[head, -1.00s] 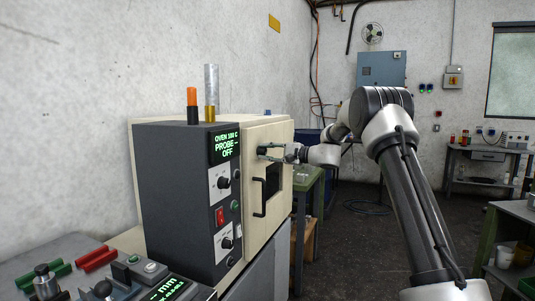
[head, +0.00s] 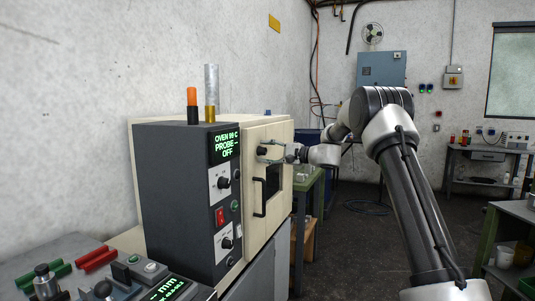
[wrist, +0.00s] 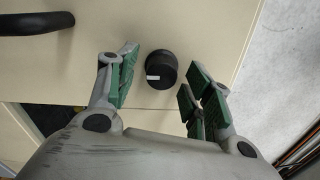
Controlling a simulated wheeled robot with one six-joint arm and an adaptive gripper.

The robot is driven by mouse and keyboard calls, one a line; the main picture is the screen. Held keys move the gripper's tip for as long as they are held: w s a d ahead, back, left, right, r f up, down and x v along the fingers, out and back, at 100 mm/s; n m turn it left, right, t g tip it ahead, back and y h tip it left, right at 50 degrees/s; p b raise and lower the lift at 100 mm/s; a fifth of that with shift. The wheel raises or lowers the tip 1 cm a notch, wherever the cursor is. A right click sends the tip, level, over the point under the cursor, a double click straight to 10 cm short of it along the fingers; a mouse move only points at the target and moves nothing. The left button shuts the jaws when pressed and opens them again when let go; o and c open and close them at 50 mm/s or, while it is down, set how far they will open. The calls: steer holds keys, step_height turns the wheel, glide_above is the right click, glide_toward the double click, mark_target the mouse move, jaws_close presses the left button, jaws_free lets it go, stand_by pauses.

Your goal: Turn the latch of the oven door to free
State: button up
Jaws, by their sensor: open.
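The oven (head: 190,190) stands against the wall with its cream door (head: 282,135) shut. The latch is a round black knob (wrist: 162,66) with a white mark at its left lower side in the wrist view. It also shows as a dark knob on the upper door in the head view (head: 262,151). My gripper (wrist: 161,76) is open, with one green-padded finger on each side of the knob. Gaps show between the pads and the knob, and nothing is held. In the head view my gripper (head: 271,151) is at the upper part of the door.
A black door handle (head: 257,198) stands out below the latch, and part of it shows at the wrist view's upper left. A dark window (head: 272,180) is beside it. The control panel (head: 222,200) is left of the door. Open floor lies to the right.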

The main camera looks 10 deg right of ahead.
steer(key=v, duration=1.2)
